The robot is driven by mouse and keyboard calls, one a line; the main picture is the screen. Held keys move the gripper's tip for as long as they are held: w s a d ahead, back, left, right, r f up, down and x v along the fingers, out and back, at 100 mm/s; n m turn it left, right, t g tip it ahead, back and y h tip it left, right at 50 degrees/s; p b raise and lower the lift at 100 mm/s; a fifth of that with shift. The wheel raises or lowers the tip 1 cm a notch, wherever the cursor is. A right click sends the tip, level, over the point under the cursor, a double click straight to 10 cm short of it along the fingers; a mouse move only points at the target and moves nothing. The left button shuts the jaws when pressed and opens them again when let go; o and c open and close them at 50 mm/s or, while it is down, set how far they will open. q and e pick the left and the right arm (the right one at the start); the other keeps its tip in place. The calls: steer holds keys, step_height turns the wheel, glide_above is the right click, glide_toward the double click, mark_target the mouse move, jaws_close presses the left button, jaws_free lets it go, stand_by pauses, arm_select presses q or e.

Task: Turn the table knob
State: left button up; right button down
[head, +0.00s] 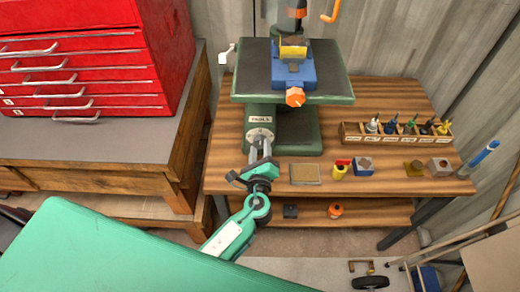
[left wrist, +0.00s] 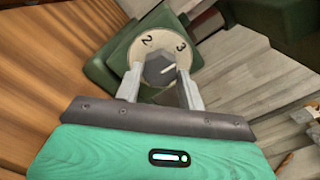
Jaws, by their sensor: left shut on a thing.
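The table knob (left wrist: 160,70) is a grey knob with a white pointer line on a round cream dial (left wrist: 141,52) marked 2 and 3. The dial (head: 260,135) sits on the front of the green drill press stand (head: 284,122), below a plate that seems to read TABLE. My left gripper (head: 260,147) reaches up to the dial from below. In the left wrist view its two fingers (left wrist: 158,88) are shut on the knob, one on each side. The pointer slants up and right, roughly toward the 3. In the head view the gripper hides the knob. My right gripper is not in view.
The press table (head: 330,85) with a blue vise (head: 293,72) overhangs the dial. A red tool chest (head: 90,60) stands left.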

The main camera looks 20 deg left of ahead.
arm_select(q)
steer(key=o, duration=1)
steer(key=shift+c, duration=0.2)
steer(key=shift+s+d+f, duration=0.15)
steer(key=shift+s, duration=0.35)
steer(key=b+v, duration=0.3)
steer(key=v, duration=0.9)
steer(key=shift+s+b, duration=0.35)
steer(key=shift+s, duration=0.05)
steer(key=shift+d, duration=0.15)
